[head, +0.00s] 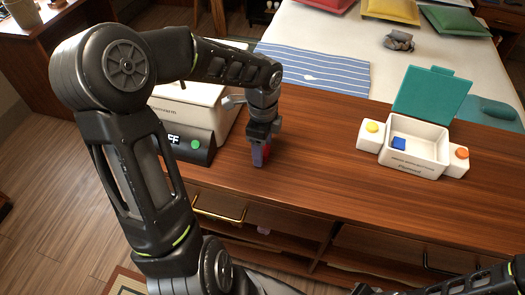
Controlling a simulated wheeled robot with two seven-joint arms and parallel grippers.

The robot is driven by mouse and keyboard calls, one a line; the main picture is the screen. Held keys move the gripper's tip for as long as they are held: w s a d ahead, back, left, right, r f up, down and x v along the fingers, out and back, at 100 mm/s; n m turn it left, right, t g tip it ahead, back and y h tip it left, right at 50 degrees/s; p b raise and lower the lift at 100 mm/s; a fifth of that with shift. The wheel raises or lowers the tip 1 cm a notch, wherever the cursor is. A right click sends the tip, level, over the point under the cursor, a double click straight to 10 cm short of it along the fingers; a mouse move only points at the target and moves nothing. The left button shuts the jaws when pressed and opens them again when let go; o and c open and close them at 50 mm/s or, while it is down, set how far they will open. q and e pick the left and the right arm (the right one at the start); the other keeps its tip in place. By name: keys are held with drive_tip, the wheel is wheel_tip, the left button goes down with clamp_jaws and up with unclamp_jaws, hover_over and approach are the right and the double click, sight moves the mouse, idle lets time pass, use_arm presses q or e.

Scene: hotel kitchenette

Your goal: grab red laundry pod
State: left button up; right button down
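The red laundry pod (267,148) is a small red patch at the fingertips of my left gripper (261,148), just above or on the wooden counter. The gripper points down, and its fingers partly hide the pod. At this size I cannot tell whether the fingers are closed on it or only around or beside it. My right arm shows only as dark links at the bottom right, and its gripper is not visible.
A white machine (185,110) with a green button stands left of my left gripper. An open white box (418,160) with a teal lid (432,95) holds a blue pod (399,143). The counter (320,165) between is clear. A bed (340,35) lies behind.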

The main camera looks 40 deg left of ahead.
use_arm(q)
drive_tip(key=c, duration=1.3)
drive_tip(key=shift+r, duration=0.15)
wheel_tip(320, 180, up, 10)
idle(0.4)
